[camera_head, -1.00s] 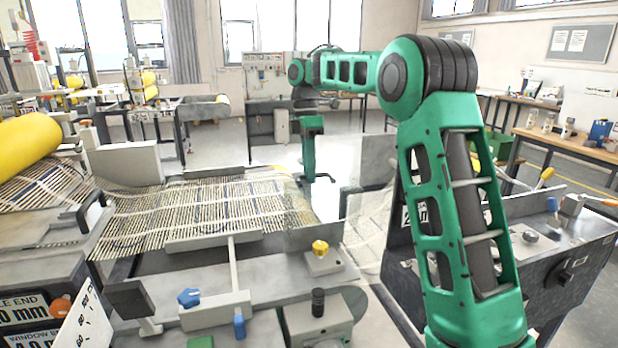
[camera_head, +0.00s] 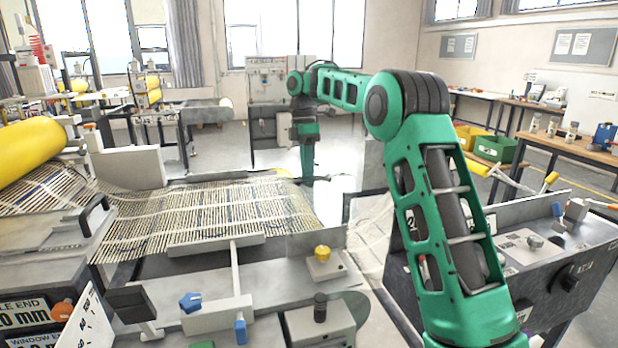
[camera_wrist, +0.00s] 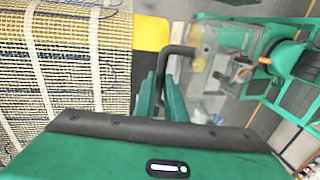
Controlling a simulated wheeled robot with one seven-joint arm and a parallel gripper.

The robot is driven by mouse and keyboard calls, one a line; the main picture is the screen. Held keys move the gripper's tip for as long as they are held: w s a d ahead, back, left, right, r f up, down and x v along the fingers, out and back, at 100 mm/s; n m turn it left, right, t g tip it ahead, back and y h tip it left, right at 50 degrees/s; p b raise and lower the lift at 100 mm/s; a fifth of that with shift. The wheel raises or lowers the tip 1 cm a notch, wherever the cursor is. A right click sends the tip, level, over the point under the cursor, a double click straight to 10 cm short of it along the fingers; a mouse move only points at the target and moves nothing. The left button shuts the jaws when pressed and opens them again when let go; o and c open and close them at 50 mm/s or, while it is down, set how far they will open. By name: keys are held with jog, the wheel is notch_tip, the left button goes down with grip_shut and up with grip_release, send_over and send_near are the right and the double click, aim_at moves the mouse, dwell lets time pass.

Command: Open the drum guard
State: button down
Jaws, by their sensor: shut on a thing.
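My gripper (camera_wrist: 163,98) shows in the wrist view with its two green fingers close together around the end of a dark bent handle (camera_wrist: 181,50). The handle stands beside a clear panel (camera_wrist: 207,72), which looks like the drum guard. A yellow block (camera_wrist: 151,33) lies just left of the handle. In the head view my arm reaches over the machine from the right, and my gripper (camera_head: 307,165) hangs past the far end of the mesh. The handle is too small to make out there, and the guard's outline and angle are hard to tell.
Striped mesh (camera_head: 205,215) lies across the machine bed on the left, beside a yellow roll (camera_head: 28,150). A yellow knob (camera_head: 322,253) and a blue knob (camera_head: 190,301) stand at the front. A grey control cabinet (camera_head: 570,265) is on the right. Open floor lies behind.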

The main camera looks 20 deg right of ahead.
jog(key=shift+w+a+r, duration=0.1)
jog(key=shift+w+r, duration=0.05)
jog(key=shift+w, duration=0.05)
jog(key=c, duration=1.8)
grip_release()
jog(key=shift+w, duration=0.1)
jog(key=shift+v, duration=3.65)
jog(key=shift+c, duration=0.7)
